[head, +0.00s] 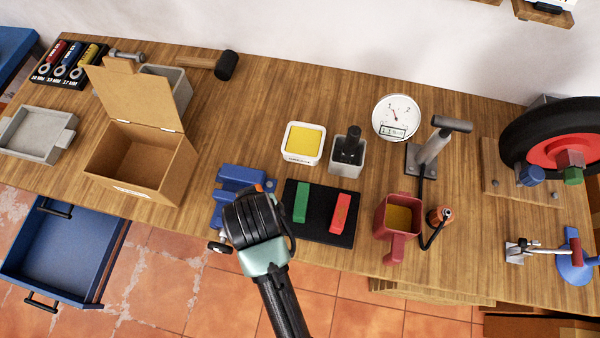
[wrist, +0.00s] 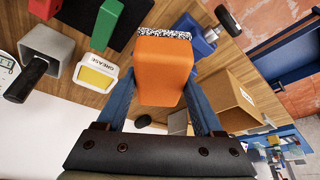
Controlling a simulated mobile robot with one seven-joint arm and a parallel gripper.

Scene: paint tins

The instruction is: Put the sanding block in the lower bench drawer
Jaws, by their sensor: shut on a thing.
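The sanding block (wrist: 165,75) is orange with a speckled grit face. In the wrist view it sits between the two blue fingers of my gripper (wrist: 165,95), which is shut on it. In the head view my gripper (head: 255,215) is over the bench front edge, beside the blue vise, and only a sliver of orange shows past it. The lower bench drawer (head: 60,255) is blue, pulled out and looks empty, at the lower left. Its front handle (head: 42,302) faces away from the bench. Another handle (head: 55,208) shows near the bench edge above it.
An open cardboard box (head: 140,165) stands between my gripper and the drawer side. The blue vise (head: 235,180), a black mat (head: 320,235) with green and red blocks, a grease tin (head: 303,143) and a red pot (head: 397,215) are close by. A grey tray (head: 38,132) is far left.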

